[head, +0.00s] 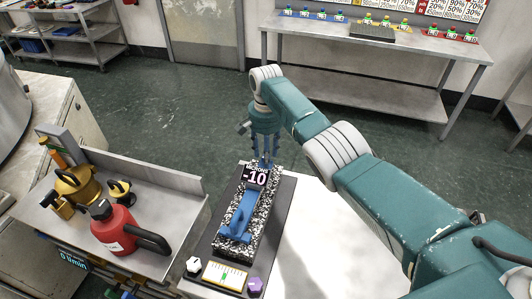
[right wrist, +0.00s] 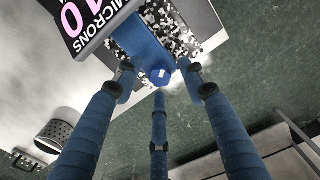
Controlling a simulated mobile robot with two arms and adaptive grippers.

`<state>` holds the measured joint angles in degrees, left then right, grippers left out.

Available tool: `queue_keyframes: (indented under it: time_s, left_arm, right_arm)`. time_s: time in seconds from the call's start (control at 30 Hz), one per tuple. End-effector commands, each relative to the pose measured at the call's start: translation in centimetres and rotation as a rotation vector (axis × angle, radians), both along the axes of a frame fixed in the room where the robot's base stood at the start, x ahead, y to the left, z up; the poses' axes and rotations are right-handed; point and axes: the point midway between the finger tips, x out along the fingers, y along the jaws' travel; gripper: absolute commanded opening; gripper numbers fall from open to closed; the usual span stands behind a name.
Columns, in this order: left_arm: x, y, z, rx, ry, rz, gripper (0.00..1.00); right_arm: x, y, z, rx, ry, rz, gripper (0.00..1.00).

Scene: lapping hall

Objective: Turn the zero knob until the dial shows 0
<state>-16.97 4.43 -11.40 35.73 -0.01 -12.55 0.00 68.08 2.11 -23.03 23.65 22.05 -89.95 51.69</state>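A black display (head: 256,177) reading -10 stands at the far end of a speckled granite block (head: 228,235) with a blue bar (head: 240,215) on it. In the right wrist view the display (right wrist: 90,22) shows part of its number and the word MICRONS. A small blue knob (right wrist: 161,77) sits at the end of a blue part beside it; I take this as the zero knob. My right gripper (head: 265,160) points down behind the display. Its three blue fingers (right wrist: 158,75) are spread around the knob, with gaps visible. My left gripper is out of view.
The block stands on a dark plate with a yellow-edged scale (head: 225,275), a white knob (head: 193,266) and a purple knob (head: 255,286). A grey bench (head: 150,250) with a red can (head: 113,228) is at left. White tabletop (head: 320,250) to the right is clear.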

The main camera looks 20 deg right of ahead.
Motion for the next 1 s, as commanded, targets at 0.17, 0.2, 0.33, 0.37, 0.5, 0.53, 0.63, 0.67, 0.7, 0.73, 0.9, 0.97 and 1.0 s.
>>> queue_keyframes:
  time_s: [0.17,0.2,0.33,0.37,0.5,0.53,0.63,0.67,0.7,0.73,0.9,0.97,1.0]
  left_arm:
    - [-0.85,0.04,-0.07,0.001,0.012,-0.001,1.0]
    - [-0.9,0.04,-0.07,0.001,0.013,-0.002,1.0]
    - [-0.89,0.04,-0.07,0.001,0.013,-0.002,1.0]
    - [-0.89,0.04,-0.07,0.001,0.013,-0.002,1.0]
    - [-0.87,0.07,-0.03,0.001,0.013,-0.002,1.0]
    - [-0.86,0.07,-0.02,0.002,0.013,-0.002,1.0]
    - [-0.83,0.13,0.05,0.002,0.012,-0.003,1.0]
    - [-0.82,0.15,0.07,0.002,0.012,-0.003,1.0]
    - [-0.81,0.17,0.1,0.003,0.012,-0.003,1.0]
    - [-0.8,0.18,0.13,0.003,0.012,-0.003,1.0]
    - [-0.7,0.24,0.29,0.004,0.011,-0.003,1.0]
    - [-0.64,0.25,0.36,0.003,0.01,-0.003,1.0]
    - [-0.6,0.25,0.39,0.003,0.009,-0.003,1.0]
  right_arm:
    - [0.01,0.01,0.04,0.0,0.0,0.0,0.08]
    - [0.01,0.01,0.04,0.0,0.0,0.0,0.0]
    - [0.01,0.01,0.05,0.0,0.0,0.0,0.0]
    - [0.01,0.01,0.06,0.0,0.0,0.001,0.0]
    - [0.01,0.01,0.07,0.0,0.0,0.018,0.0]
    - [0.02,0.01,0.08,0.0,0.0,0.026,0.0]
    - [0.03,0.01,0.1,0.001,-0.001,0.062,0.0]
    - [0.04,0.02,0.11,0.001,-0.001,0.077,0.0]
    - [0.04,0.03,0.12,0.001,-0.001,0.1,0.0]
    - [0.05,0.04,0.13,0.001,-0.001,0.117,0.0]
    - [0.08,0.04,0.16,0.001,-0.002,0.252,0.0]
    - [0.08,0.04,0.16,0.001,-0.002,0.307,0.0]
    - [0.08,0.05,0.16,0.001,-0.002,0.345,0.0]
